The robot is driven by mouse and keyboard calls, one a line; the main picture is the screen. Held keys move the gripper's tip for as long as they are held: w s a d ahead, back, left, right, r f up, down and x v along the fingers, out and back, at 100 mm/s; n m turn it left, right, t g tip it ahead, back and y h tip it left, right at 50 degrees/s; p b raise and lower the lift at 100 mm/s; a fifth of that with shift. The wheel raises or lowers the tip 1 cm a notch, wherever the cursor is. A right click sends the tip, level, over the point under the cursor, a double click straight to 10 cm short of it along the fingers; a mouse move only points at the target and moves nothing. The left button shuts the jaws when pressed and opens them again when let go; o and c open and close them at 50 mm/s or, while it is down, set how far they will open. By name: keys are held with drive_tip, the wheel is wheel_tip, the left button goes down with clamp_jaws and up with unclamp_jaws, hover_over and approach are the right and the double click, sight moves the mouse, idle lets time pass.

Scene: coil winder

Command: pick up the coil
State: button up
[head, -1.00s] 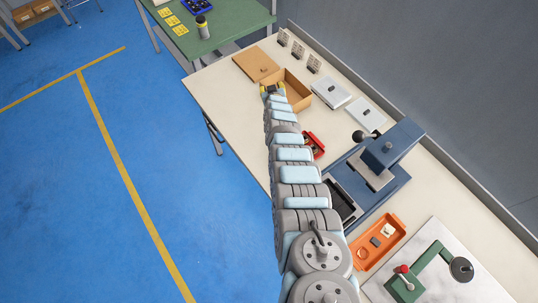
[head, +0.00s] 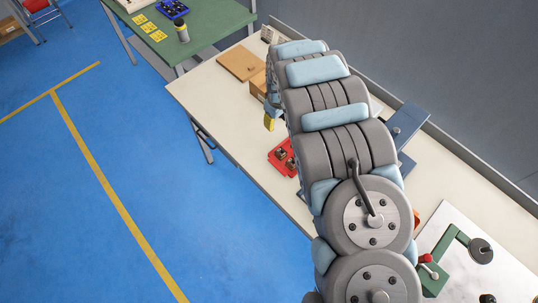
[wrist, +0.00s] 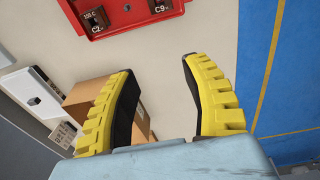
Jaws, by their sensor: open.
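In the wrist view, two small dark brown blocks sit in a red tray (wrist: 130,22) at the top; I cannot tell for certain which is the coil. One block (wrist: 97,20) bears a label like "101-C", and the other (wrist: 161,6) one starting "C9". The red tray (head: 275,157) also shows in the head view near the bench's front edge, partly hidden by my arm. My gripper (wrist: 156,68) has its yellow fingers wide apart with nothing between them, and appears short of the tray. In the head view only a little yellow of it shows beside my arm.
A cardboard box (wrist: 92,92) is partly behind the left finger, and a white case (wrist: 32,97) lies further left. In the head view a brown board (head: 240,63) lies at the bench's far end. My arm hides much of the bench. Bare bench top (head: 215,95) shows left of it.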

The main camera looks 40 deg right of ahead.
drive_tip(key=s+g, duration=0.1)
drive_tip(key=s, duration=0.2)
hover_over(282, 154)
drive_tip(key=w, duration=0.1)
drive_tip(key=shift+f, duration=5.15)
drive_tip(key=shift+w+f, duration=0.1)
drive_tip(key=shift+f, duration=0.25)
drive_tip(key=shift+f, duration=0.15)
drive_tip(key=shift+s+d+f, duration=0.1)
drive_tip(key=shift+s+f, duration=0.15)
drive_tip(key=shift+f, duration=0.5)
drive_tip(key=shift+s+f, duration=0.2)
drive_tip(key=shift+f, duration=1.6)
